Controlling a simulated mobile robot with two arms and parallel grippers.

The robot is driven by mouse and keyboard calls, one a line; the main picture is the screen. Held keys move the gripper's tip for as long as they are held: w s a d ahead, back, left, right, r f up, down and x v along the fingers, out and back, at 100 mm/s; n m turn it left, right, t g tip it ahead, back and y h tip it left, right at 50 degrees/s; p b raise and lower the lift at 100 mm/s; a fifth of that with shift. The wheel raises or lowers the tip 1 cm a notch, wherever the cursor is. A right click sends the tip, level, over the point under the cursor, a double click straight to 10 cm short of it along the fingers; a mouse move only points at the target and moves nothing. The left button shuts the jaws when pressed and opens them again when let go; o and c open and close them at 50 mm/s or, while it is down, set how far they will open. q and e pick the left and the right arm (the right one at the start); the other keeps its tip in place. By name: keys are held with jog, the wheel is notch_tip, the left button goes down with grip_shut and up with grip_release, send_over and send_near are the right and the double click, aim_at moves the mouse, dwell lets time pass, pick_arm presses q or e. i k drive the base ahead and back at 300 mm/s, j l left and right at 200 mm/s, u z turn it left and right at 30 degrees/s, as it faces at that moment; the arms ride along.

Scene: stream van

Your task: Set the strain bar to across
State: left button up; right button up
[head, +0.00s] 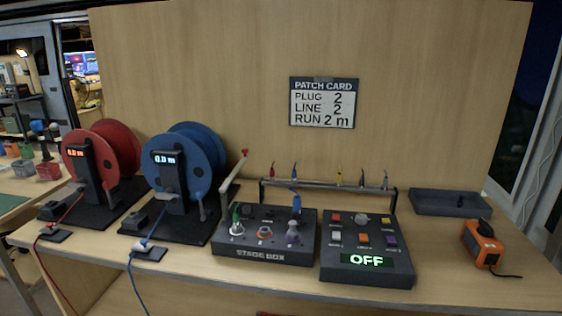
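A pale grey bar with a red knob (234,177) stands at the left side of the stage box (265,254). It looks like the strain bar. It is raised and leans up to the right, with its lower end near the box's left rear part. It does not lie over the sockets on the box top. A blue plug-like piece (296,201) shows behind the box. Neither of my grippers is in view.
A button panel reading OFF (366,260) stands right of the stage box. A rail with several coloured hooks (330,183) is behind. Red (113,150) and blue (190,160) reels stand left. A dark tray (450,203) and an orange device (482,245) are right. A patch card (323,103) hangs behind.

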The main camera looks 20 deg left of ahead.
aim_at(226, 184)
jog(key=i+l+u, duration=0.45)
jog(key=i+l, duration=0.2)
jog(key=l, duration=0.15)
jog(key=i+l+u, duration=0.25)
jog(key=l, duration=0.25)
